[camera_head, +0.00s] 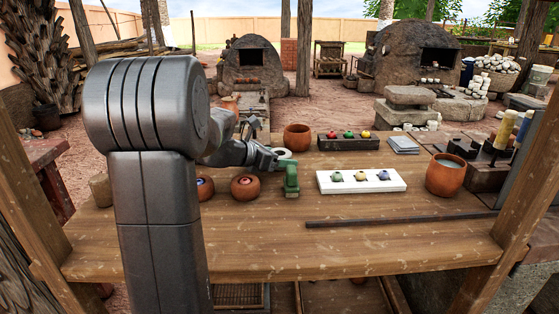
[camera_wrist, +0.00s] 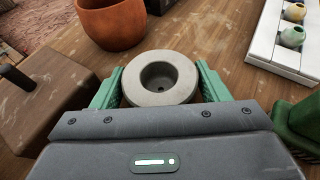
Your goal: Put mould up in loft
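A pale grey round mould (camera_wrist: 160,78) with a deep hole in its middle lies between the two green fingers of my gripper (camera_wrist: 160,84) in the wrist view. Both fingers stand right at its sides; I cannot tell whether they press on it or only surround it. In the head view the mould (camera_head: 283,153) shows as a small light ring over the table. My gripper (camera_head: 272,157) is there, low over the table's left half, its fingers hard to make out. I cannot pick out the loft.
A clay pot (camera_wrist: 110,22) stands just beyond the mould. A green object (camera_head: 291,180) is close on the near side. A white tray (camera_head: 392,184) with small pots is to the right. A dark bar (camera_head: 400,219) lies along the front; wooden posts flank the table (camera_head: 270,238).

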